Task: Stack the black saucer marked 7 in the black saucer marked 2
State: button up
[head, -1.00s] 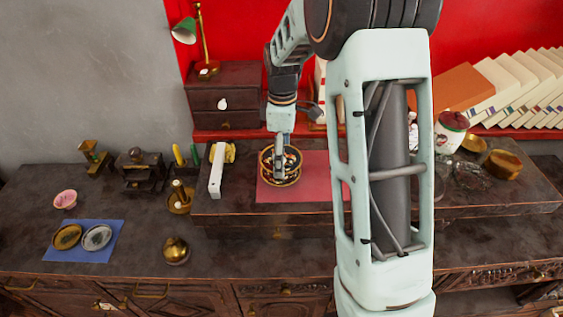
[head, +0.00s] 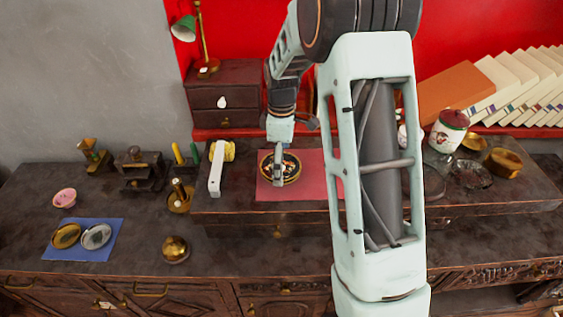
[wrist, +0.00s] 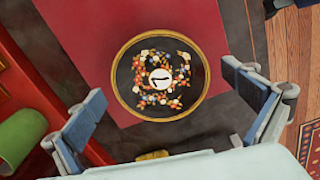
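A black saucer marked with what looks like a 7 (wrist: 136,98) has a gold rim, a floral pattern and a white number disc. It lies face up on the red mat area, and also shows in the head view (head: 290,172). No separate saucer marked 2 is visible; whether one is beneath it is hidden. My gripper (wrist: 174,96) is open and empty, its two fingers wide apart on either side of the saucer in the wrist view. In the head view my gripper (head: 278,148) is above the saucer's back edge.
The red mat (head: 316,180) has bare room around the saucer. A blue mat (head: 85,250) with two oval dishes lies lower left. A floral jar (head: 447,132) stands at right.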

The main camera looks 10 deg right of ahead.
notch_tip(320, 180, up, 13)
jog(key=shift+f+p, duration=0.2)
jog(key=shift+p, duration=0.15)
dwell(0.5)
